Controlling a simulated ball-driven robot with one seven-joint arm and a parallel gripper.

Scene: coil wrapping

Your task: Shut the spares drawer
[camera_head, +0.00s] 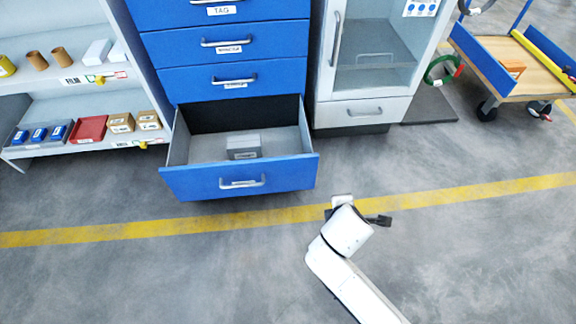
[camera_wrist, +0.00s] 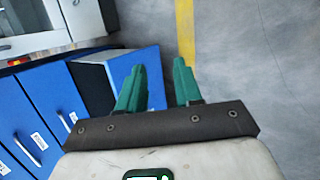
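The blue cabinet's bottom drawer (camera_head: 240,182) is pulled far out, with its front and handle facing me; its label is too small to read. A grey box (camera_head: 244,147) lies inside it. The drawer's blue front also shows in the wrist view (camera_wrist: 152,88), partly behind the fingers. In the head view my gripper (camera_head: 343,201) is just right of and nearer than the drawer front, with its fingers not clear there. In the wrist view its two green fingers (camera_wrist: 158,64) are spread apart with nothing between them. I see no contact with the drawer.
The drawers above (camera_head: 234,75) are shut. A shelf (camera_head: 75,85) with small boxes stands left of the cabinet, and a grey glass-door cabinet (camera_head: 370,60) stands right. A trolley (camera_head: 520,70) is at far right. The floor before the drawer, crossed by a yellow line (camera_head: 440,195), is clear.

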